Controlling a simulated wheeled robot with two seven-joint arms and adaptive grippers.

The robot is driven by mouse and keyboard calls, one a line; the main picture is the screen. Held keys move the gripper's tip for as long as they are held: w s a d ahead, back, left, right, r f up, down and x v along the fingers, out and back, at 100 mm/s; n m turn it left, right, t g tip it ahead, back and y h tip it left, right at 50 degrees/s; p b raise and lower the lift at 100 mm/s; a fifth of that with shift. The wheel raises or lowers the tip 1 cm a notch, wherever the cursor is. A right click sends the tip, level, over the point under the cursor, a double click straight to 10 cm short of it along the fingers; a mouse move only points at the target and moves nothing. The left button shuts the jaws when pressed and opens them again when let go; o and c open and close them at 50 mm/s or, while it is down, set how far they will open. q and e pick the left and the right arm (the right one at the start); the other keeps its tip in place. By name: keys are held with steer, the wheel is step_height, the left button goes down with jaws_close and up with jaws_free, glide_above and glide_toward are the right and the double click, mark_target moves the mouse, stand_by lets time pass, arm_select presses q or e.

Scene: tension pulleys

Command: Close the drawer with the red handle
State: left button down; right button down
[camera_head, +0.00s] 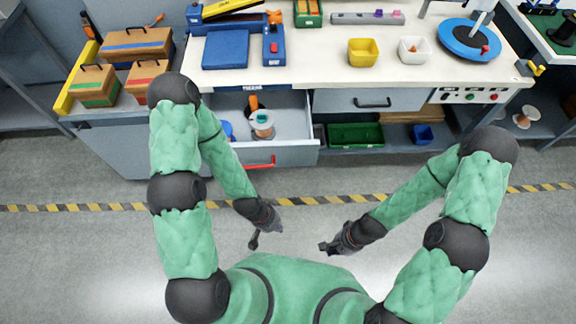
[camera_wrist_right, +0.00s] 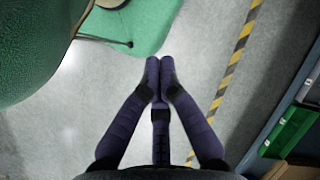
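The drawer (camera_head: 290,153) with the red handle (camera_head: 262,162) is pulled out below the left part of the workbench. Its inside shows, with a white roll, an orange and black tool and a blue item in it. My left forearm crosses over its left part and hides some of it. My left gripper (camera_head: 265,232) hangs nearer to me than the red handle, apart from it; its finger opening is unclear. My right gripper (camera_head: 335,244) is to the right, over the floor, away from the drawer. In the right wrist view its fingertips (camera_wrist_right: 160,72) meet with nothing between them.
A drawer with a black handle (camera_head: 373,103) right of the open one is shut. The workbench top (camera_head: 330,70) holds a blue device, a yellow bin (camera_head: 363,52) and a white bin. A green crate (camera_head: 355,135) sits on the lower shelf. The floor before the bench is clear.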

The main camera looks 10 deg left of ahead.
steer(key=s+a+r+m+g+y, duration=0.1)
steer(key=s+a+m+g+y, duration=0.25)
steer(key=m, duration=0.35)
steer(key=m+t+y+b, duration=0.1)
steer(key=m+t+y, duration=1.05)
steer(key=m, duration=1.75)
glide_toward(277, 158)
steer(key=s+a+r+t+h, duration=0.1)
steer(key=s+a+t+h, duration=0.2)
steer(key=s+a+h, duration=0.1)
steer(key=shift+w+a+r+b, duration=0.1)
steer(key=shift+w+a+b, duration=0.2)
steer(key=shift+w, duration=0.45)
steer(key=shift+w+a+b, duration=0.25)
steer(key=shift+w, duration=0.5)
steer(key=shift+w+a+r+b, duration=0.1)
steer(key=shift+w+a+b, duration=0.2)
steer(key=shift+w, duration=0.45)
